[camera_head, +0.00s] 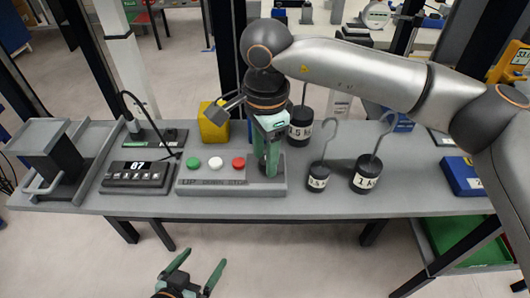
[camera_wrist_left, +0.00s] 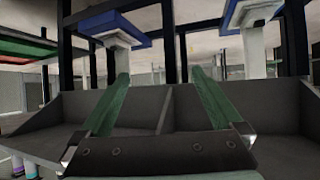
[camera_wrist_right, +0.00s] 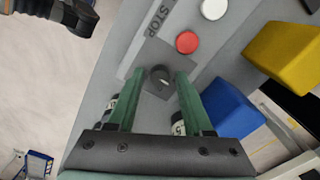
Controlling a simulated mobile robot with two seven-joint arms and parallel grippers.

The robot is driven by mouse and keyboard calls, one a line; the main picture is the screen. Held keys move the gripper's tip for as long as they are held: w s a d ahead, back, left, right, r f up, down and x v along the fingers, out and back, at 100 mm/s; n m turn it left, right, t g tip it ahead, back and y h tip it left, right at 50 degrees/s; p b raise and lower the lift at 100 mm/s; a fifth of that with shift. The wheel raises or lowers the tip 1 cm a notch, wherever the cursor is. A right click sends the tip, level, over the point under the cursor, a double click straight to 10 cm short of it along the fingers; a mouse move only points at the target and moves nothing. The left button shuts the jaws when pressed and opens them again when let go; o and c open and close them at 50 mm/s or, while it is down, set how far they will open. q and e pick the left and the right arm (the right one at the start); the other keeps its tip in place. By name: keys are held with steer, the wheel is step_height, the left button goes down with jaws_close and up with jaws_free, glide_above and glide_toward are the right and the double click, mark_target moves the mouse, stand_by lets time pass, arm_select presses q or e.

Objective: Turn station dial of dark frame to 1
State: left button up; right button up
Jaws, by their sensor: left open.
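A grey control panel (camera_head: 222,188) on the table carries green, white and red buttons in a row. In the right wrist view, a small dark round dial (camera_wrist_right: 160,77) sits on a grey square plate beside the red button and the word STOP. No numbers around it are readable. My right gripper (camera_head: 267,172) points down over the panel's right end and hides the dial in the head view. Its fingers (camera_wrist_right: 158,75) stand open on either side of the dial, with gaps visible. My left gripper (camera_head: 196,272) is open and empty, in front of the table and below its edge.
Hooked weights (camera_head: 366,175) stand right of the panel. A yellow block (camera_head: 213,125) and a blue block (camera_wrist_right: 232,108) are behind it. A display box (camera_head: 137,176) and a dark grey frame-like stand (camera_head: 50,150) are at left. The left wrist view shows dark bins (camera_wrist_left: 240,105).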

steer(key=shift+o, duration=0.7)
steer(key=shift+r, duration=0.35)
step_height(320, 180, up, 5)
steer(key=shift+f+p, duration=0.15)
steer(key=shift+p, duration=0.3)
arm_select(q)
steer(key=s+f, duration=0.1)
steer(key=s+f+g, duration=0.1)
steer(key=s+f+g+p, duration=0.1)
steer(key=shift+s+d, duration=0.1)
steer(key=shift+d, duration=0.15)
arm_select(e)
step_height(320, 180, up, 7)
steer(key=shift+s, duration=0.1)
